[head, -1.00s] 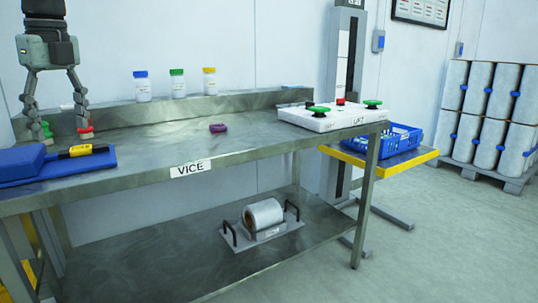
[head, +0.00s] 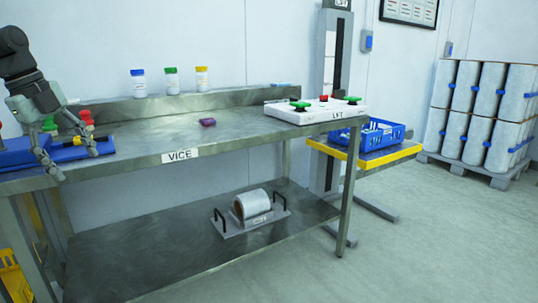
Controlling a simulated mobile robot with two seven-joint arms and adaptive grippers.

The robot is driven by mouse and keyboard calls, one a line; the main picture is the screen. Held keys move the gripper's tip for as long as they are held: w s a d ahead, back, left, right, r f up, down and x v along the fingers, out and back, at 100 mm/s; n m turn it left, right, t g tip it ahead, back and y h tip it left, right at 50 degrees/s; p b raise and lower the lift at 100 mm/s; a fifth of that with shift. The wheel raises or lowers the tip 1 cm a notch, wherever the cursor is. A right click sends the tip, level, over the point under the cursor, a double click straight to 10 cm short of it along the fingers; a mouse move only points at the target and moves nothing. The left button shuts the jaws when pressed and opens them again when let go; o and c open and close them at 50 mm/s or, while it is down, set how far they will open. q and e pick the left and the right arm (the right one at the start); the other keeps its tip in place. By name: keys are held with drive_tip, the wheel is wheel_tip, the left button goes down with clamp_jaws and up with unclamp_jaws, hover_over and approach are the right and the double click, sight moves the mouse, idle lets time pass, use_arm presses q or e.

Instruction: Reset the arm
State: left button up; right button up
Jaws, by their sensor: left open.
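My left gripper (head: 77,163) is at the left of the head view, over the near left part of the steel bench (head: 250,133). Its fingers are spread apart with nothing seen between them. It is in front of a blue block (head: 15,152) and a yellow-and-black piece, which it partly covers. A green piece (head: 50,124) and a red piece (head: 86,117) show just behind it. Whether the fingers touch anything is unclear. My right gripper is out of view.
A purple piece (head: 207,122) lies mid-bench, with clear steel around it. Bottles stand behind, including a blue-capped one (head: 138,83). A white button box (head: 315,110) is at the right end. A blue crate (head: 372,135) sits on the yellow-edged lift platform (head: 370,160).

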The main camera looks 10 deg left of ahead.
use_arm(q)
wheel_tip(320, 180, down, 16)
drive_tip(key=w+a+n+t+h, duration=0.2)
drive_tip(key=w+n+t+h, duration=0.1)
drive_tip(key=t, duration=0.5)
drive_tip(key=s+f+n+t+y+p, duration=0.1)
drive_tip(key=s+f+n+y, duration=0.3)
drive_tip(key=f, duration=0.4)
drive_tip(key=s+f+n+t+y+p, duration=0.1)
drive_tip(key=s+f+n+t+y, duration=0.15)
drive_tip(key=f+n, duration=0.45)
drive_tip(key=s+d+f+n+g+y, duration=0.2)
drive_tip(key=s+d+f+n+g, duration=0.15)
drive_tip(key=s+f, duration=0.5)
drive_tip(key=s+d+f+n+g+h, duration=0.1)
drive_tip(key=s+d+f+g, duration=0.2)
drive_tip(key=d, duration=0.6)
drive_tip(key=s+d+f+n+g+h, duration=0.1)
drive_tip(key=s+d+f+g, duration=0.3)
drive_tip(key=s+d+f, duration=0.3)
drive_tip(key=s+d, duration=0.2)
drive_tip(key=shift+s+d+f+p, duration=0.2)
drive_tip(key=shift+s+d+p, duration=0.1)
drive_tip(key=shift+s+d, duration=0.1)
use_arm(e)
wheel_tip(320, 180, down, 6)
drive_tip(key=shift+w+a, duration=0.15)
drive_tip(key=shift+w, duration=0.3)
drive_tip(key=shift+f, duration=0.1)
